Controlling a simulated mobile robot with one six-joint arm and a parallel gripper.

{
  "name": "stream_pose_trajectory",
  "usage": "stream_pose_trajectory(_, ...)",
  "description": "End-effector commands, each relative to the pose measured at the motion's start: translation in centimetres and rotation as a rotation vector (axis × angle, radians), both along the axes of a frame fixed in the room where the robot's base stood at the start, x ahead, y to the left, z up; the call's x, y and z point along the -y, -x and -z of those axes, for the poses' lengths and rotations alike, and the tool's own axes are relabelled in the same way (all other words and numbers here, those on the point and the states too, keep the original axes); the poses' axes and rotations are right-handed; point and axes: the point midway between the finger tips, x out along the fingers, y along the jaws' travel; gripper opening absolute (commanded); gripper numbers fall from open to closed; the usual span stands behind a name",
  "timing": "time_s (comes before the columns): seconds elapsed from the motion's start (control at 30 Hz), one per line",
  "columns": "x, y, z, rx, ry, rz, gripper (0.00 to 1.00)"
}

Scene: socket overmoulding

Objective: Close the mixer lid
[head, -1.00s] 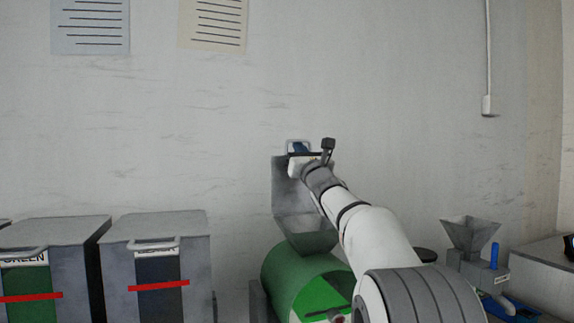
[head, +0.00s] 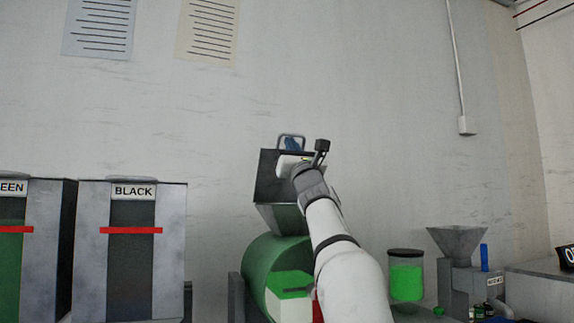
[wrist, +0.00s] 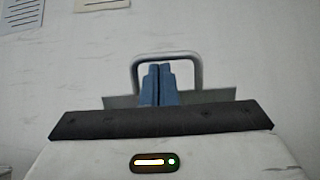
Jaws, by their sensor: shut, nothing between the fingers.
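The mixer has a green drum (head: 262,262) with a grey hopper (head: 280,218) on top. Its grey lid (head: 270,178) stands raised and open above the hopper. A metal loop handle (head: 281,138) is on the lid's upper edge. The handle (wrist: 166,56) and the lid's edge (wrist: 220,94) also show in the wrist view. My gripper (head: 292,144) is at the lid's top, by the handle. In the wrist view its blue fingers (wrist: 158,80) are together and empty, lined up with the handle's opening. Whether they touch the handle or lid cannot be told.
A bin labelled BLACK (head: 90,250) and a green-filled bin (head: 45,270) stand at the left. A jar of green material (head: 406,282) and a small machine with a funnel (head: 457,240) stand at the right.

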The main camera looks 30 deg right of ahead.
Motion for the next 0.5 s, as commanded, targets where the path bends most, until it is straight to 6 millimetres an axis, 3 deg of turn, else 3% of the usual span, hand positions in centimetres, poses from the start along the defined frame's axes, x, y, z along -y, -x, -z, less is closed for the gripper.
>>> stream_pose_trajectory(0.03,0.1,0.7,1.3,0.002,0.001,0.005,0.0)
stream_pose_trajectory(0.27,0.2,3.2,3.8,0.0,0.001,0.012,0.0)
stream_pose_trajectory(0.5,0.3,3.6,3.3,-0.002,-0.002,0.013,0.0)
